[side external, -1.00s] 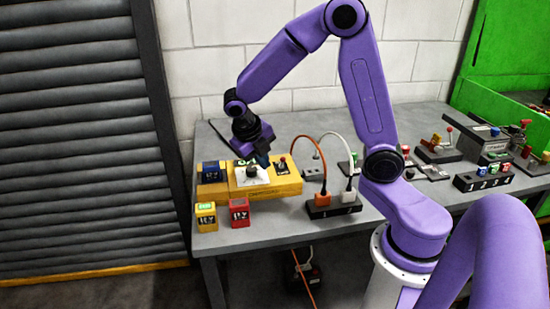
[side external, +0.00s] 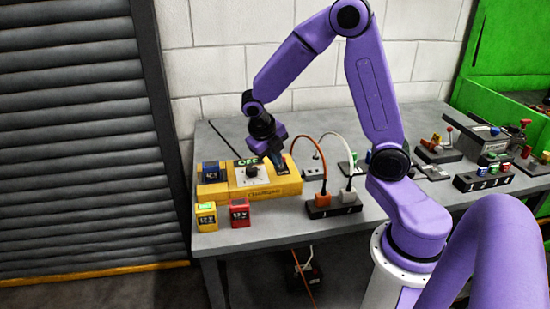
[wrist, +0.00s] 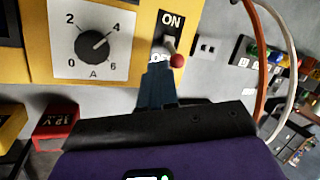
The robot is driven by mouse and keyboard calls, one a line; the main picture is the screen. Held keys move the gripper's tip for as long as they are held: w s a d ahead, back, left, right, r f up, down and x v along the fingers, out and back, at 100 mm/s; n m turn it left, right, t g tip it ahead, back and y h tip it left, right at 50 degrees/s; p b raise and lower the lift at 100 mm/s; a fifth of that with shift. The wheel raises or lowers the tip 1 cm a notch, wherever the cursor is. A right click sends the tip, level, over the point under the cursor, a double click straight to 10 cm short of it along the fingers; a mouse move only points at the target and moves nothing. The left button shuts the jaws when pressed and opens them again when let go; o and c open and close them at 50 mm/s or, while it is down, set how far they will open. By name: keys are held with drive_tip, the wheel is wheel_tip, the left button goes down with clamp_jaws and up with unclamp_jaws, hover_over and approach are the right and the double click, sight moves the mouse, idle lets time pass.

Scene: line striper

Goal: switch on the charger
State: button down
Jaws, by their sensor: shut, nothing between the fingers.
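The yellow charger (side external: 285,188) lies on the bench; its green-lit display (side external: 247,162) appears to read OFF. Its black dial (wrist: 91,46) has a white scale from 0 to 6 and points near 4. Right of it, a toggle switch with a red ball tip (wrist: 177,61) sits on a plate marked ON at the top. The lever leans away from ON, toward the partly covered lower label. My gripper (side external: 278,165) is shut and empty at the switch. In the wrist view its fingertips (wrist: 158,70) are just beside the red ball; contact cannot be told.
Yellow (side external: 206,216) and red (side external: 239,213) battery blocks stand in front of the charger; a blue one (side external: 211,171) is at its left end. To the right, a black socket block (side external: 334,207) holds orange and white plugs with arching cables. More switch devices stand farther right.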

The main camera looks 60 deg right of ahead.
drive_tip(key=shift+w+d+r, duration=0.3)
drive_tip(key=shift+w+d, duration=0.05)
drive_tip(key=shift+w, duration=0.05)
idle(0.4)
drive_tip(key=shift+w+d+r, duration=0.1)
drive_tip(key=shift+w+d, duration=0.1)
drive_tip(key=shift+d, duration=0.05)
drive_tip(key=shift+w+d+r, duration=0.1)
drive_tip(key=shift+w+d, duration=0.65)
drive_tip(key=shift+r, duration=0.2)
drive_tip(key=shift+r, duration=0.65)
drive_tip(key=w+a+r, duration=0.2)
drive_tip(key=w+r, duration=0.5)
drive_tip(key=r, duration=0.2)
drive_tip(key=shift+r, duration=0.2)
